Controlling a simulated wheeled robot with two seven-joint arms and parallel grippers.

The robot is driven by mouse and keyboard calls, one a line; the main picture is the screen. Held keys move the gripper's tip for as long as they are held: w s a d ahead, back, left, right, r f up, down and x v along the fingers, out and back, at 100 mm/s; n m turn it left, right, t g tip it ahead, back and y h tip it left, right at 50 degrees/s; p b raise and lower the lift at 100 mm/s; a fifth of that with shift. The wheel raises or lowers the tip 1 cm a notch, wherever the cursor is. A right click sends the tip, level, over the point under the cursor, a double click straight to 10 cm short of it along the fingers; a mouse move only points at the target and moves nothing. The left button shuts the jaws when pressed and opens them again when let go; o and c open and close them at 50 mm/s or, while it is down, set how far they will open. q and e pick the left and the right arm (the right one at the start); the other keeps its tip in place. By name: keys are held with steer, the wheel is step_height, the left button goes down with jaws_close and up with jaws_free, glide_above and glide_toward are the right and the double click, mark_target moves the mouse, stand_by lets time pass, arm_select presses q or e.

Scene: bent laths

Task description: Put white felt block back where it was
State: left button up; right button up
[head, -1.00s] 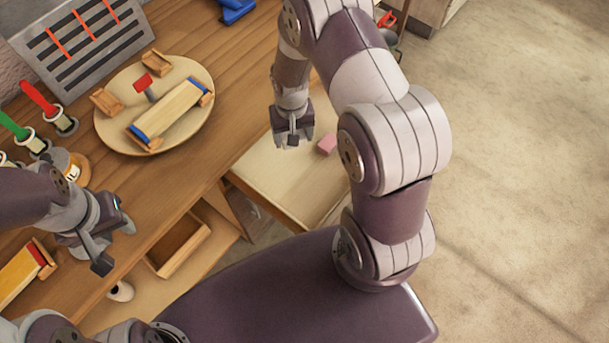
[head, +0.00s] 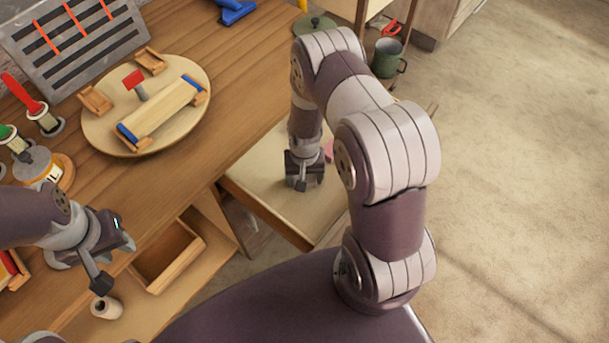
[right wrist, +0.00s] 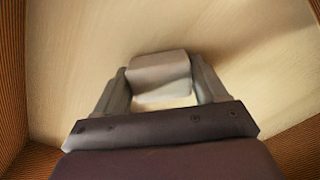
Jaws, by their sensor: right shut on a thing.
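The white felt block (right wrist: 160,75) shows in the right wrist view between the two fingers of my right gripper (right wrist: 160,90), which is shut on it. In the head view my right gripper (head: 304,184) points down over the pale floor of an open drawer (head: 262,180); the block is hidden there. I cannot tell whether the block touches the drawer floor. My left gripper (head: 116,262) is open and empty above the table's front edge, near a smaller open drawer.
A pink block (head: 328,150) lies in the pale drawer, partly hidden by my right arm. A smaller wooden drawer (head: 196,244) stands open to the left. A round board (head: 100,143) with wooden parts is on the table. A green mug (head: 387,58) stands at the back right.

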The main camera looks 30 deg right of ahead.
steer(key=shift+f, duration=0.2)
steer(key=o, duration=1)
step_height(320, 180, up, 15)
steer(key=p, duration=0.1)
steer(key=s+a+r+n, duration=0.1)
steer(key=s+r, duration=0.2)
steer(key=s+a+r+n+t, duration=0.1)
steer(key=s+a+r+n, duration=0.1)
steer(key=s+r, duration=0.1)
steer(key=s+a+r+n, duration=0.1)
steer(key=s+a+r, duration=0.1)
steer(key=r, duration=0.1)
steer(key=shift+s+a+r+n, duration=0.1)
steer(key=shift+s+r+n, duration=0.2)
steer(key=shift+s+r, duration=0.1)
